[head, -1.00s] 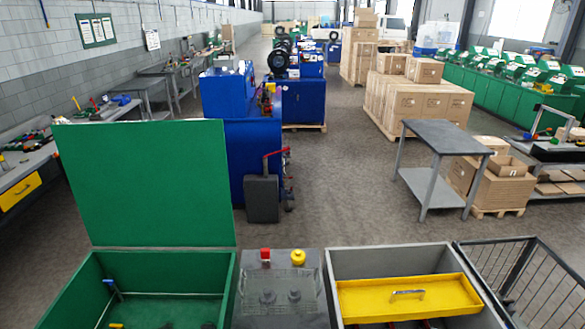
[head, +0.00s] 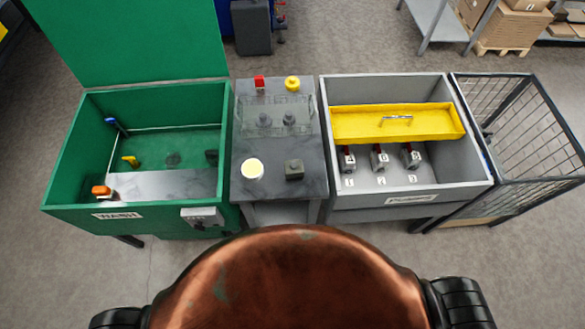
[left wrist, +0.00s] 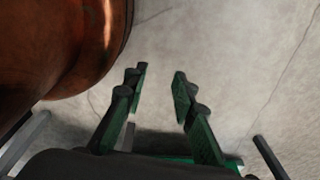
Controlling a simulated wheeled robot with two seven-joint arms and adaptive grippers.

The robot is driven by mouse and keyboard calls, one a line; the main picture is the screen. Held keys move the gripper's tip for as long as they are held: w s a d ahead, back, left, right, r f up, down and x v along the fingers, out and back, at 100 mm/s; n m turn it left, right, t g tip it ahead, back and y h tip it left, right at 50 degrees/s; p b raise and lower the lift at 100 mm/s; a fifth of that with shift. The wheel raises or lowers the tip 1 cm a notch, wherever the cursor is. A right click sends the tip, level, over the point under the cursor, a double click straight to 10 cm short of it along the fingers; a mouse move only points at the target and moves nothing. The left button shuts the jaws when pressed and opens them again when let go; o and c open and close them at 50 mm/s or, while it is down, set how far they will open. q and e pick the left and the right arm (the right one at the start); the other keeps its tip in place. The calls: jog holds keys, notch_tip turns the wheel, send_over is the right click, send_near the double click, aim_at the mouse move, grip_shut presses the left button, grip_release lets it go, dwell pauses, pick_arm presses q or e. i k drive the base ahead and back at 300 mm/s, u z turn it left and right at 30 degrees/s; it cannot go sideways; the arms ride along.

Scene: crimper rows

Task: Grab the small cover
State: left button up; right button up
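A yellow cover (head: 390,123) with a metal handle (head: 396,118) lies across the back part of the grey bin (head: 472,127). A clear cover (head: 276,115) stands over two dark knobs on the middle grey table (head: 270,185). I cannot tell which one the task calls the small cover. My left gripper (left wrist: 160,78) shows only in the left wrist view, with its green fingers apart and only bare floor between them. It is away from both covers. My right gripper is in neither view now.
The green wash tank (head: 62,180), with its large lid (head: 130,40) raised, stands left. A red valve (head: 259,83), a yellow knob (head: 292,83), a pale round piece (head: 252,169) and a dark block (head: 294,169) are on the middle table. A wire cage (head: 525,140) stands right.

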aim_at(294, 169)
jog(key=u, duration=0.45)
jog(key=k, duration=0.5)
jog(key=u, duration=0.75)
jog(key=i, duration=0.9)
jog(key=z, duration=0.8)
